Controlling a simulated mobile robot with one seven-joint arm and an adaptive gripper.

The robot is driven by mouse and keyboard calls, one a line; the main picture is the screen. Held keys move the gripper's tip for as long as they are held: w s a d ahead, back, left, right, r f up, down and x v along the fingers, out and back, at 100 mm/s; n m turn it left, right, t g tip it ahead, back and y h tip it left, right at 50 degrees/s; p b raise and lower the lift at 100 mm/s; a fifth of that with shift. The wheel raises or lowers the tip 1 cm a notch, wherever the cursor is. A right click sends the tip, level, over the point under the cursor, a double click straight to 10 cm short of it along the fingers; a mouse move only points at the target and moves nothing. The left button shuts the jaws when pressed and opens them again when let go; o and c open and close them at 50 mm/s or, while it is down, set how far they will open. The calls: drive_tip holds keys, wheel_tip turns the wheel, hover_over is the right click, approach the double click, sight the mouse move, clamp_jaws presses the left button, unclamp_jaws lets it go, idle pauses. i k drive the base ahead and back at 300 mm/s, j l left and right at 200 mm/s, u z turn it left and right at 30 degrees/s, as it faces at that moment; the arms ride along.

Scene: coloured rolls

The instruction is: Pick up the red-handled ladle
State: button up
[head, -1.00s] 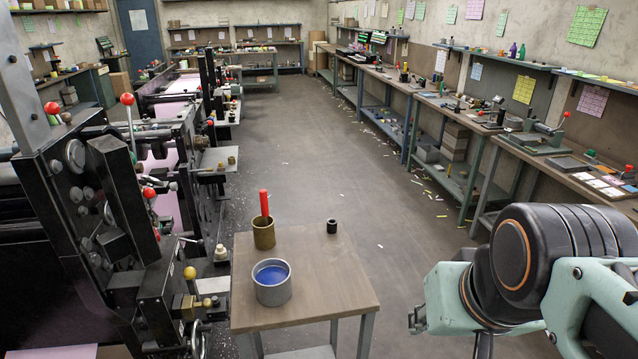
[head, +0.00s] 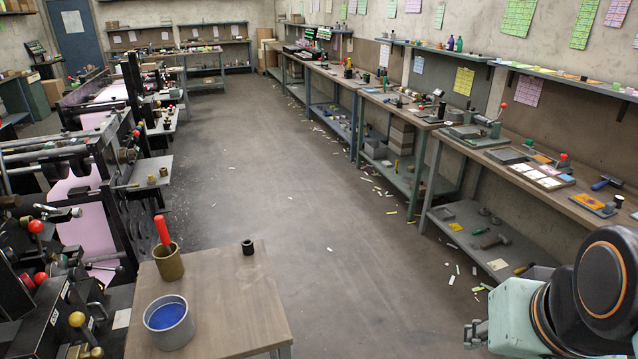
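The red-handled ladle stands tilted in a brass-coloured cup (head: 168,266), with its red handle (head: 162,230) sticking up and leaning slightly left. The lower part of the ladle is hidden inside the cup. The cup stands at the back left of a small wooden-topped table (head: 235,310). My arm shows at the lower right, well apart from the table and the ladle.
A grey metal pot of blue liquid (head: 168,322) stands in front of the cup. A small black cylinder (head: 248,247) stands at the table's back edge. Printing machinery (head: 60,270) crowds the left. Workbenches (head: 470,140) line the right. The middle floor is mostly open, with paper scraps.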

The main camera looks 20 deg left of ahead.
sight(158, 221)
drive_tip(key=i+l+z, duration=0.65)
drive_tip(key=i+u, duration=0.75)
drive_tip(key=u, duration=0.2)
drive_tip(key=i+u, duration=0.2)
drive_tip(key=u, duration=0.2)
drive_tip(key=i+u, duration=0.15)
drive_tip(key=u, duration=0.2)
drive_tip(key=i+u, duration=0.2)
drive_tip(key=u, duration=0.2)
drive_tip(key=i+u, duration=0.3)
drive_tip(key=u, duration=0.15)
drive_tip(key=i+u, duration=0.3)
drive_tip(key=u, duration=0.15)
drive_tip(key=i+l+u, duration=0.25)
drive_tip(key=u, duration=0.2)
drive_tip(key=j+z, duration=0.3)
drive_tip(key=i, duration=0.05)
